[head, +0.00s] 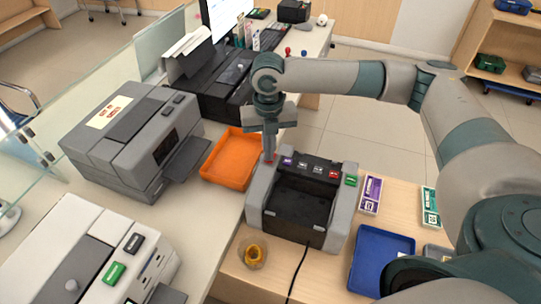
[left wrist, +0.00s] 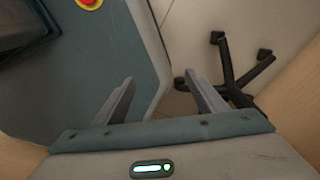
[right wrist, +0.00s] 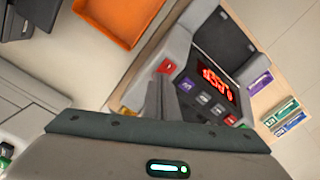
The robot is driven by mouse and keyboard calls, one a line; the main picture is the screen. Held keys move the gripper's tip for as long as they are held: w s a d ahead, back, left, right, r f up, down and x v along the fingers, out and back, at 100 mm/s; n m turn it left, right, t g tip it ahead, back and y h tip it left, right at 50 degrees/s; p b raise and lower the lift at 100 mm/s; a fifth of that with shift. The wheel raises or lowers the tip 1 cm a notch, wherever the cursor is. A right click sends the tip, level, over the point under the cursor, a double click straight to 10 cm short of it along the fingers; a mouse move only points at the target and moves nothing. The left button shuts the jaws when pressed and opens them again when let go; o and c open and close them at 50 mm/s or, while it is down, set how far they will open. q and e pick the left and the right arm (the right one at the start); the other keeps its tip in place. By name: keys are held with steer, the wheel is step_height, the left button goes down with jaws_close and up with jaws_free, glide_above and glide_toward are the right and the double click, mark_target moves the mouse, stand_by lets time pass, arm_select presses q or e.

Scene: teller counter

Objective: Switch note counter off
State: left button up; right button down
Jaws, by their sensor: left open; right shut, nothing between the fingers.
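The note counter (head: 338,215) is a grey machine with a black hopper on the wooden desk, and it also shows in the right wrist view (right wrist: 222,45). Its display (right wrist: 218,84) is lit with red digits. A red button (right wrist: 166,66) sits on its left side post, and a green button (head: 351,181) on the right one. My right gripper (head: 269,154) is shut and empty, pointing down with its tips close to the red button; I cannot tell whether they touch. My left gripper (left wrist: 160,84) is open and empty, away from the counter.
An orange tray (head: 203,174) lies left of the counter and a blue tray (head: 366,284) at its right front. A grey printer-like machine (head: 112,165) stands at left. A brass item (head: 254,253) and a black cable (head: 297,271) are in front. Banded note packs (head: 370,194) lie right.

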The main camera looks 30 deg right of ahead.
steer(key=shift+f, duration=0.25)
stand_by(0.3)
step_height(320, 180, up, 7)
steer(key=p, duration=0.8)
stand_by(0.3)
stand_by(0.6)
